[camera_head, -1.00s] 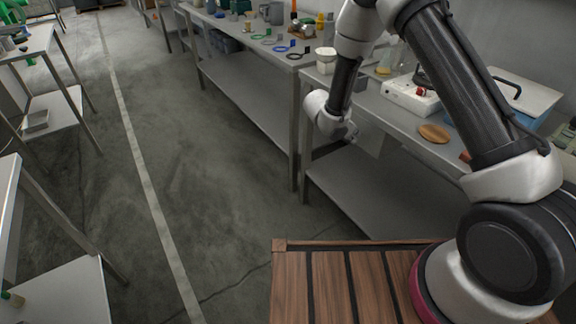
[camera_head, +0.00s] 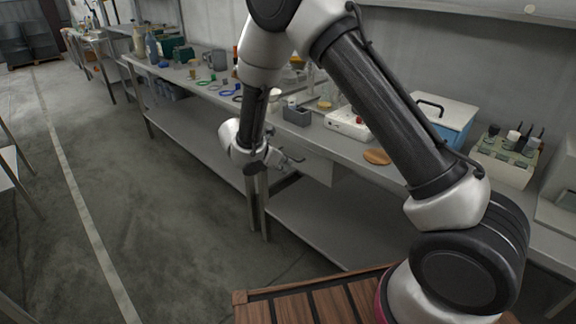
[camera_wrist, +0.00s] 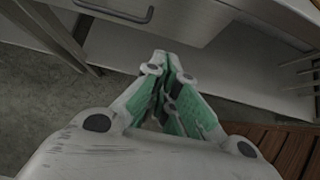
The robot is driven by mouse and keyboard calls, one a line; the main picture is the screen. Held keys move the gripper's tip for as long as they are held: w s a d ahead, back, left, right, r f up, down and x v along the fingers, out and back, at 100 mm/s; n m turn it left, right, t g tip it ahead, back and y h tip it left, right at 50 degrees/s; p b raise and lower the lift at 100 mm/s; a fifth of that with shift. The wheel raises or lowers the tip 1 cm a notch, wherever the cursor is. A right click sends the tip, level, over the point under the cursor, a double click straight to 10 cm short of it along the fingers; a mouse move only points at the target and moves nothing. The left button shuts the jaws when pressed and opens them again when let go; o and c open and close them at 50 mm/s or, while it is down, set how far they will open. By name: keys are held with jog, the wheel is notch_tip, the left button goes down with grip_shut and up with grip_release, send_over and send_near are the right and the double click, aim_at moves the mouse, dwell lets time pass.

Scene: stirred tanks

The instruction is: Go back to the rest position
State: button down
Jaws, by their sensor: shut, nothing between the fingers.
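My gripper shows in the wrist view (camera_wrist: 172,68) with its green-padded fingers closed together and nothing between them. In the head view my gripper (camera_head: 287,160) hangs at the end of my bent arm, in front of the bench and below the level of its top. It is apart from the things on the bench. In the wrist view a drawer front with a handle (camera_wrist: 118,10) lies beyond the fingertips, with a lower shelf under it.
The long bench (camera_head: 330,146) runs along the right wall. It bears a white stirrer device (camera_head: 347,124), a round wooden disc (camera_head: 377,156), a blue box with a grey lid (camera_head: 446,118) and a bottle rack (camera_head: 504,158). The floor (camera_head: 130,190) to the left is clear.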

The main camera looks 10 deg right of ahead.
jog(key=s+d+r+m+y, duration=0.2)
jog(key=s+d+r+m, duration=0.5)
jog(key=s, duration=0.4)
jog(key=s+d+r+m+y, duration=0.3)
jog(key=s+d+r+m, duration=0.4)
jog(key=s+r, duration=0.5)
jog(key=s+d+r+m+y, duration=0.2)
jog(key=s+d+r+m, duration=0.5)
jog(key=s+r+m, duration=0.3)
jog(key=shift+s+d+m+g, duration=0.3)
jog(key=shift+s+d+m, duration=0.1)
jog(key=shift+s, duration=0.3)
